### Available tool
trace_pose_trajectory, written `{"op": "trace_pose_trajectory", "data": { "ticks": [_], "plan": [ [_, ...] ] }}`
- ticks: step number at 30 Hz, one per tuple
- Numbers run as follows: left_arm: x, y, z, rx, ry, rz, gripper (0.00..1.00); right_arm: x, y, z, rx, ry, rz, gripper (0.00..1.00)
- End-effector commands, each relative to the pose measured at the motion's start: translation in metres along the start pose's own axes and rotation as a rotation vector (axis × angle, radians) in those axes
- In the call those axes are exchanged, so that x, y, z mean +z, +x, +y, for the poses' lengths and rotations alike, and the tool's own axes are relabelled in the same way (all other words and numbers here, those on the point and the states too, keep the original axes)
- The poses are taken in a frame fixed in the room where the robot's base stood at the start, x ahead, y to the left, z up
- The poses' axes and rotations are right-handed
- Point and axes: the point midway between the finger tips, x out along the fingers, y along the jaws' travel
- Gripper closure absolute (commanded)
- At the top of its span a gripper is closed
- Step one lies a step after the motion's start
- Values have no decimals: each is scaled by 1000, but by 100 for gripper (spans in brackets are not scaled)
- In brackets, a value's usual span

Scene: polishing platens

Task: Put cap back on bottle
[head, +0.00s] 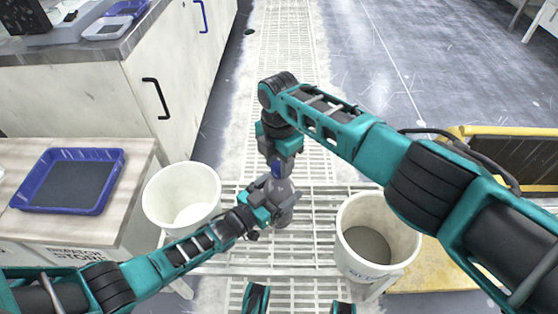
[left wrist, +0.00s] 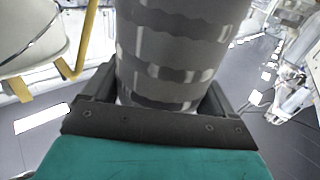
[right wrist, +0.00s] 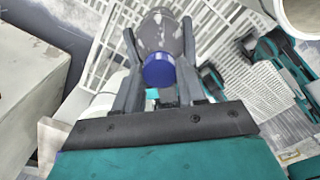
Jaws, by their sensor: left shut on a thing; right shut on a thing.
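A dark grey bottle (head: 281,215) stands upright in the middle of the head view, above a pale slatted surface. My left gripper (head: 277,201) is shut around its body, coming from the left. The grey banded body fills the middle of the left wrist view (left wrist: 170,50). A blue cap (head: 278,168) is at the bottle's top end. My right gripper (head: 278,158) comes down from above and is shut on the cap. The right wrist view shows the cap (right wrist: 158,70) between the fingers, with the bottle (right wrist: 160,32) beyond it. I cannot tell whether cap and bottle are threaded together.
A white bucket (head: 154,207) stands left of the bottle, and another bucket (head: 347,256) with grey contents stands to its right. A blue tray (head: 110,160) lies on the left bench (head: 143,160). A yellow-framed item (head: 490,131) is at the right.

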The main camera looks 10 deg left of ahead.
Motion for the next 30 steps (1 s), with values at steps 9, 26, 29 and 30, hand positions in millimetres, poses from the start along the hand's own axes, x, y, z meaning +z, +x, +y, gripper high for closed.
{"op": "trace_pose_trajectory", "data": {
  "ticks": [9,26,29,30],
  "plan": [
    [0,0,0,0,-1,0,99,0,0,0,0,79,2,98],
    [0,0,0,-1,-1,0,99,0,1,0,-2,1145,3,98],
    [0,0,0,-1,-1,0,99,0,1,0,-1,1293,1,98],
    [0,0,0,-1,-1,-1,99,0,1,0,-1,1336,1,98]
  ]
}}
